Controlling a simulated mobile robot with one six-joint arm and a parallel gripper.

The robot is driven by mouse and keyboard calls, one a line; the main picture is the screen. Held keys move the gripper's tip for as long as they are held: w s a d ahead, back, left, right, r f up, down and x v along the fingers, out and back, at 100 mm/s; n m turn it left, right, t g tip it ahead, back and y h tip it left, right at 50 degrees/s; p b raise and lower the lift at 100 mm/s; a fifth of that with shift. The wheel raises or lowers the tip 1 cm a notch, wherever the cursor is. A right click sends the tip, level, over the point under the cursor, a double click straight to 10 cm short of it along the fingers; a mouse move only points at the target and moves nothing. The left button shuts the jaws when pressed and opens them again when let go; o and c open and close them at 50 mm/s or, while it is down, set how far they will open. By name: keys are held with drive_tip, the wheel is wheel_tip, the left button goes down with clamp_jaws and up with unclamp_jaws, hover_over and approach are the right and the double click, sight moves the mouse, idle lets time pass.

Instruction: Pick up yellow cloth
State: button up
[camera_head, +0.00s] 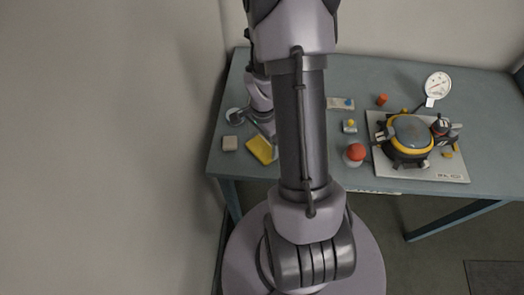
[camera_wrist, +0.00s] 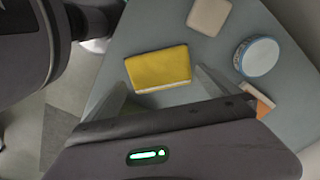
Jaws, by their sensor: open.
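The yellow cloth (camera_head: 261,149) lies flat as a folded rectangle on the left part of the blue-grey table, near its front edge. It also shows in the wrist view (camera_wrist: 158,69), just beyond my gripper. My gripper (camera_wrist: 160,90) is open, with its two pale fingers apart and nothing between them. The cloth lies ahead of the fingers, roughly centred on the gap. In the head view my arm covers the middle of the table, and the gripper is partly hidden beside the cloth.
A beige block (camera_head: 230,143) lies left of the cloth. A round blue-white tin (camera_wrist: 256,56) and an orange-white item (camera_wrist: 259,101) lie to the right in the wrist view. The table (camera_head: 345,180) also holds a red-topped item (camera_head: 355,153), a gauge (camera_head: 438,84) and a yellow-black device (camera_head: 409,137).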

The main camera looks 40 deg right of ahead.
sight(262, 148)
wheel_tip(262, 148, down, 4)
drive_tip(key=shift+a+r+b, duration=0.15)
drive_tip(key=shift+r+b, duration=0.05)
drive_tip(key=shift+b, duration=0.15)
drive_tip(key=shift+r, duration=0.1)
drive_tip(key=shift+c, duration=0.2)
